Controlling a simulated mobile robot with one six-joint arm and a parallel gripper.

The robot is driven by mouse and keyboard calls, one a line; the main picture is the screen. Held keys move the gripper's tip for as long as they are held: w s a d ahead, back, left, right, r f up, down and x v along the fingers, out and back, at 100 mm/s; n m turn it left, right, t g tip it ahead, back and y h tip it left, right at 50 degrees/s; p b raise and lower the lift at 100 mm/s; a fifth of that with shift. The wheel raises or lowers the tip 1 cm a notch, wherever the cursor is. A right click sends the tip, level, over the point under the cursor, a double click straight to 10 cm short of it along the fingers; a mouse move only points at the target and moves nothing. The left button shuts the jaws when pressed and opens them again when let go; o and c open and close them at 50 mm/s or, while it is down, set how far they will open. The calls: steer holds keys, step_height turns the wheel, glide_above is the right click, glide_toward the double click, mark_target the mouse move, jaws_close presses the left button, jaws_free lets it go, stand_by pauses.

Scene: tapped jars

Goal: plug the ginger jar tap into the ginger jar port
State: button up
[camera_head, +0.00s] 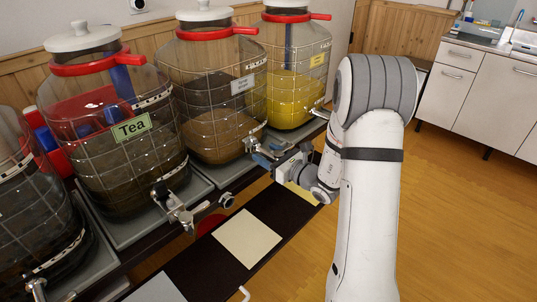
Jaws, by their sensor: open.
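A large glass jar (215,105) with brown liquid, a red collar and a white lid stands in the middle of the row. Its grey label (243,83) is too small to read, so I cannot tell for sure that it is the ginger jar. A metal tap (252,144) shows low at its front. My gripper (268,162) is open close by, at the jar's lower front right. Blue parts show at its tip, and I cannot tell whether it touches the tap. The port is not clearly visible.
The Tea jar (112,135) stands to the left with its tap (178,208) sticking out. A yellow-filled jar (293,80) stands to the right, with a tap (318,112) beside my arm. A dark shelf (205,268) with pale mats (247,238) runs in front.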

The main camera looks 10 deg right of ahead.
steer(key=shift+s+d, duration=0.15)
steer(key=shift+s, duration=0.05)
stand_by(0.5)
steer(key=shift+v, duration=2)
steer(key=v, duration=0.8)
stand_by(0.4)
